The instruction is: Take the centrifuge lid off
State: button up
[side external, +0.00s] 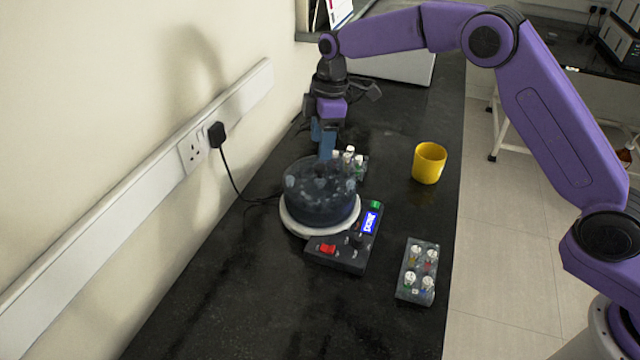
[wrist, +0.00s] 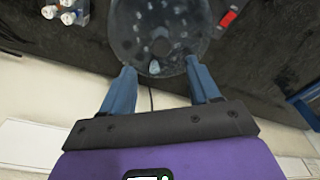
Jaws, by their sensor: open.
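The centrifuge (side external: 336,251) stands on the black bench, with a blue display and a red switch on its front panel. Its smoky, see-through lid (side external: 320,190) sits over the round bowl. The lid also shows in the wrist view (wrist: 160,30), below and ahead of the fingers. My gripper (side external: 323,145) is above the lid's far side in the side view. In the wrist view my gripper (wrist: 163,78) is open, its two blue fingers spread either side of the lid's near edge. Nothing is held. Whether the fingers touch the lid cannot be told.
A tube rack (side external: 362,165) with white-capped tubes stands close behind the lid. Another tube rack (side external: 418,271) is at the front right, and a yellow cup (side external: 429,163) at the right. A black plug (side external: 216,134) and cable run along the left wall.

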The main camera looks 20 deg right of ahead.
aim_at(320, 166)
jog(key=shift+s+a+f, duration=0.1)
jog(key=shift+f, duration=2.65)
grip_shut()
